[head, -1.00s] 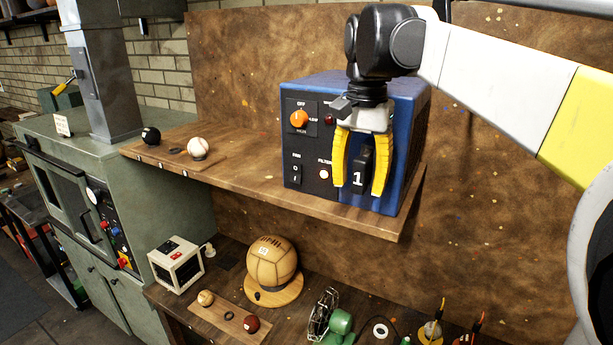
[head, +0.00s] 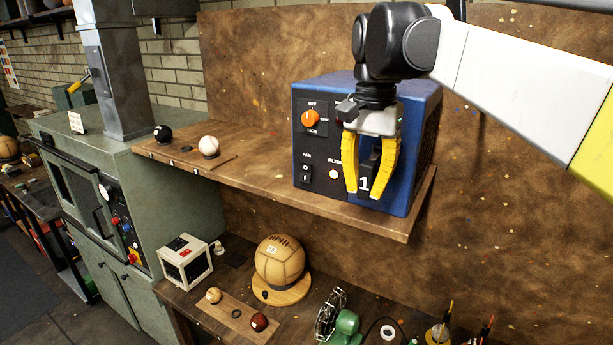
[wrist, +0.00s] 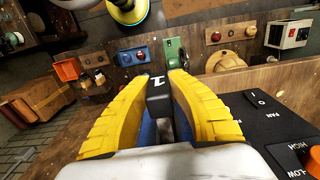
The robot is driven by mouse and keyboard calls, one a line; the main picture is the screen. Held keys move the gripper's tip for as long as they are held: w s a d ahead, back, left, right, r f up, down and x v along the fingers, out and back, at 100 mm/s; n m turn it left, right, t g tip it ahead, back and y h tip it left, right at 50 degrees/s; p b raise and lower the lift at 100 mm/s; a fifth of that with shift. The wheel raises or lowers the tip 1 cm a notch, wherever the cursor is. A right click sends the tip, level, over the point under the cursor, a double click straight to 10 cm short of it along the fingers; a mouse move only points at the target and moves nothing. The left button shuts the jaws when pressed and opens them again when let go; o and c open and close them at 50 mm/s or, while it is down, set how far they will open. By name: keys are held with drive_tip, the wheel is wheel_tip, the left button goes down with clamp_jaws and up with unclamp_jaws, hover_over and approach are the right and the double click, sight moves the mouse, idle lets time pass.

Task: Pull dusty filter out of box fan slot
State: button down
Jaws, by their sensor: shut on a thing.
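The blue box fan (head: 425,150) stands on the upper wooden shelf, its dark control panel facing out. The black filter handle marked 1 (head: 364,184) is on its front at the right. My gripper (head: 365,193), with yellow fingers, is in front of the fan and shut on this handle. In the wrist view the handle (wrist: 158,90) lies between the fingertips (wrist: 160,76). The fingers hide part of the slot, and the filter's dusty body cannot be made out.
The orange knob (head: 310,119) and a rocker switch (head: 306,173) are left of my gripper. Two balls lie on the shelf (head: 260,188) to the left. The lower bench holds a large tan ball (head: 281,262), a white box (head: 184,262) and a green fan (head: 345,325).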

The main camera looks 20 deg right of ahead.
drive_tip(key=shift+s+a, duration=0.95)
drive_tip(key=shift+a, duration=0.2)
drive_tip(key=shift+s+a, duration=0.9)
drive_tip(key=shift+a, duration=0.25)
